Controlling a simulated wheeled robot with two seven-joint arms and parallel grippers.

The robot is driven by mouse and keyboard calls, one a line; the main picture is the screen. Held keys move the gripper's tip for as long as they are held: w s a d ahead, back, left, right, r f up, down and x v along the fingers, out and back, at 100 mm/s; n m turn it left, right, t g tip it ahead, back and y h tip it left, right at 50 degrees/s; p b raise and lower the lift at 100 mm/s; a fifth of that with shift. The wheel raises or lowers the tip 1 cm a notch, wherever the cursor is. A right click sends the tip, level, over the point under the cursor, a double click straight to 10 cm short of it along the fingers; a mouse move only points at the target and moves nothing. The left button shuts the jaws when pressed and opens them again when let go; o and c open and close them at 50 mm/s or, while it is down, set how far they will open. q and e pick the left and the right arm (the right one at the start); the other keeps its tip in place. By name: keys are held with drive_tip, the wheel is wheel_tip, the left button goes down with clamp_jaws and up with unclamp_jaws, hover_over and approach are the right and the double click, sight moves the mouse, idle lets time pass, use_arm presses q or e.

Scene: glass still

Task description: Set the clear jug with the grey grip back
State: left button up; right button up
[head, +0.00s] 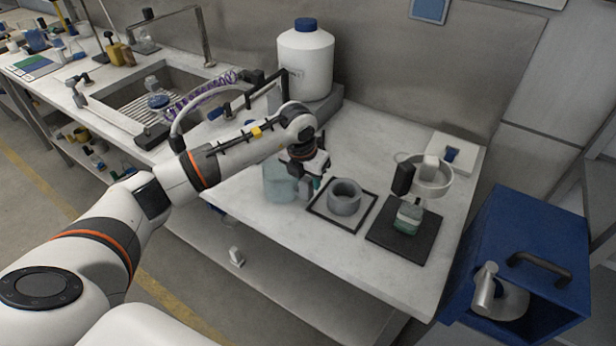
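A pale, see-through bluish vessel (278,184), which looks like the clear jug, stands on the white bench top left of the square black-edged mat. My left gripper (311,184) points down just right of it, with its dark fingers close to the vessel's right side. The gripper and wrist cover that side, so I cannot make out a grey grip. I cannot tell whether the fingers are open or shut, or whether they touch the vessel. My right gripper is not in view.
A grey ring-shaped pot (345,197) sits on the black-edged mat (329,221). A small vessel with green contents (407,218) stands on a dark pad (386,243), below a ring holder (433,177). A white blue-capped carboy (306,62) stands behind. A blue box (537,242) is at right.

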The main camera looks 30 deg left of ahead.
use_arm(q)
drive_tip(key=shift+a+p+v, duration=0.2)
drive_tip(key=shift+p+v, duration=0.4)
drive_tip(key=shift+v, duration=0.45)
drive_tip(key=shift+a+p+v, duration=0.25)
drive_tip(key=shift+p+v, duration=0.4)
drive_tip(key=shift+v, duration=0.4)
drive_tip(key=shift+a+p+v, duration=0.2)
drive_tip(key=shift+p+v, duration=0.4)
drive_tip(key=shift+v, duration=0.45)
drive_tip(key=shift+r, duration=0.15)
drive_tip(key=shift+o, duration=0.3)
drive_tip(key=o, duration=0.5)
drive_tip(key=shift+b+v, duration=1.45)
drive_tip(key=shift+v, duration=4.55)
